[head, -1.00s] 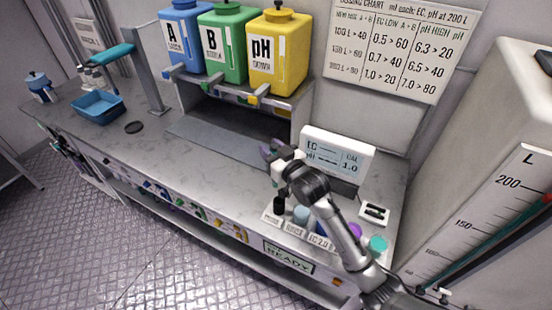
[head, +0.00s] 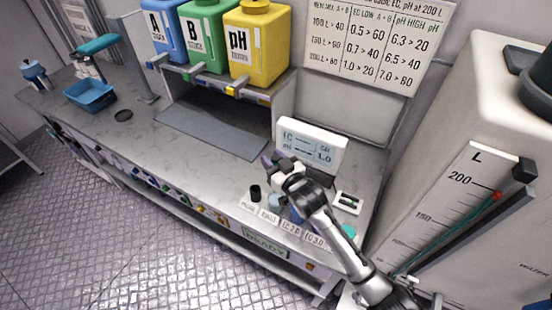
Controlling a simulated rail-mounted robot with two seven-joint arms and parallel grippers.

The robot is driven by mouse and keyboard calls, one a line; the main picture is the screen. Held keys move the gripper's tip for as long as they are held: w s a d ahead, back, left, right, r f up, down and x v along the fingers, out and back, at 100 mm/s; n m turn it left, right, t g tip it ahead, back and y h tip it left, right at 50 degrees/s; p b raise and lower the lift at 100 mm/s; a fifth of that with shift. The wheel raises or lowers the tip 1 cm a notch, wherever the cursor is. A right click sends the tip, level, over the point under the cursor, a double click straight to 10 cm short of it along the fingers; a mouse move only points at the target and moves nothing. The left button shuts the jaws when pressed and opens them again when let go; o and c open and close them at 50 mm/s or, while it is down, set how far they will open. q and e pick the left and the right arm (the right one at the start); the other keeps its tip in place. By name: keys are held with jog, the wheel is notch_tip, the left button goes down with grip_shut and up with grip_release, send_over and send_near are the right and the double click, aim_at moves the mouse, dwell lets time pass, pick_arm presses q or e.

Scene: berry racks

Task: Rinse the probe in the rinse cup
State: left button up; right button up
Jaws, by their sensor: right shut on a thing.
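My right gripper (head: 276,170) is above the row of cups at the front of the bench, in front of the EC/pH meter. It is shut on the probe; a dark purple part (head: 266,160) shows at its far left side, and the rest of the probe is hard to make out. The light blue rinse cup (head: 274,200) stands just below the gripper, behind the label that appears to read RINSE. I cannot tell whether the probe's tip is inside the cup. A black holder (head: 255,192) stands left of it. My left gripper is not in view.
The meter (head: 312,145) stands close behind the gripper. More labelled cups, partly hidden by my arm, and a teal-lidded one (head: 348,231) are to the right. A small white tray (head: 348,202) lies behind them. The bench further left (head: 185,150) is clear.

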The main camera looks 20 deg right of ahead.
notch_tip(320, 180, down, 9)
jog(key=b, duration=0.6)
jog(key=shift+r, duration=0.15)
dwell(2.2)
jog(key=shift+r, duration=0.1)
notch_tip(320, 180, up, 8)
jog(key=p, duration=0.7)
jog(key=shift+p, duration=0.3)
jog(key=shift+r+p, duration=0.4)
